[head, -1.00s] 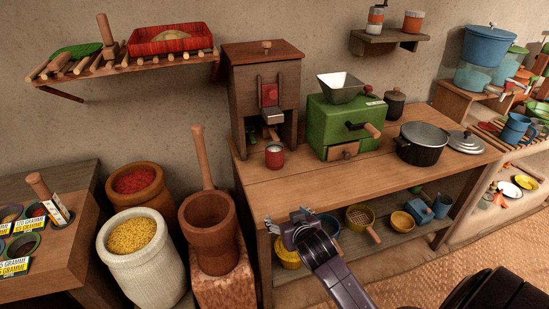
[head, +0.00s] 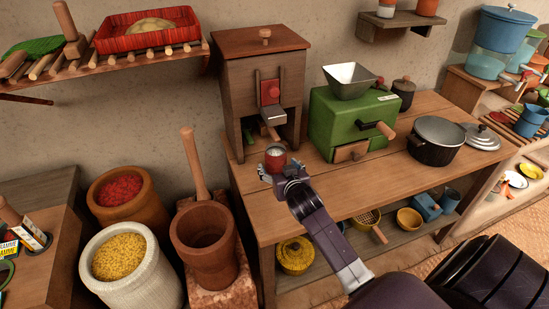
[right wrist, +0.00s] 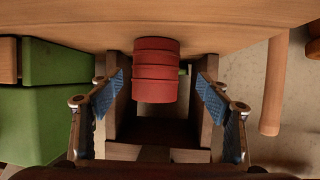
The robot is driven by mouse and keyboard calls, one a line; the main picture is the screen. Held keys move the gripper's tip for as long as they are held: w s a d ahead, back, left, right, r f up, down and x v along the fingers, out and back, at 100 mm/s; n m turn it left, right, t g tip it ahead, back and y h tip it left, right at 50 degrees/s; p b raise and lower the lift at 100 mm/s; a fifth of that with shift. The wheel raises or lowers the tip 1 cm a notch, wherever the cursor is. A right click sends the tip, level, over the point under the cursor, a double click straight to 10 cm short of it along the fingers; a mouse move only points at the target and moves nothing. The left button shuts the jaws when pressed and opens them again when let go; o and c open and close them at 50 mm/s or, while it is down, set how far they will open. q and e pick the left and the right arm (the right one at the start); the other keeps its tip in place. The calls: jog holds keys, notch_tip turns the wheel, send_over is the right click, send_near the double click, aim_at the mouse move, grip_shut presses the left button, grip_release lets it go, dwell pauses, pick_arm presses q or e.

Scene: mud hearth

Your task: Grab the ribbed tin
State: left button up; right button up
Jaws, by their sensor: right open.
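The ribbed tin (head: 275,158) is a small red can with a pale top, upright on the wooden table (head: 335,182) in front of the brown wooden cabinet. In the right wrist view the tin (right wrist: 155,72) appears upside down, with its stacked red ribs. My right gripper (head: 280,170) is open at the near side of the tin and hides its lower part in the head view. In the right wrist view the blue-padded fingers (right wrist: 160,98) stand to either side of the tin, with gaps on both sides. My left gripper is not in view.
The wooden cabinet (head: 262,85) stands close behind the tin. A green mill (head: 335,125) with a metal hopper is to the right, then a dark pot (head: 436,140). A mortar (head: 205,238) and sacks stand on the left. The table front edge is clear.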

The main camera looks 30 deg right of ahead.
aim_at(279, 163)
jog(key=shift+w+d, duration=0.2)
jog(key=shift+w, duration=0.1)
jog(key=x, duration=0.3)
jog(key=shift+w+d+f, duration=0.15)
jog(key=shift+w+d, duration=0.05)
jog(key=shift+d, duration=0.15)
jog(key=shift+w+d+f, duration=0.1)
jog(key=shift+w+f, duration=0.05)
jog(key=shift+w, duration=0.35)
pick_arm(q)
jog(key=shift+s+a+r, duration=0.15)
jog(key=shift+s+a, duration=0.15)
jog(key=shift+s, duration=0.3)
pick_arm(e)
jog(key=c, duration=1.2)
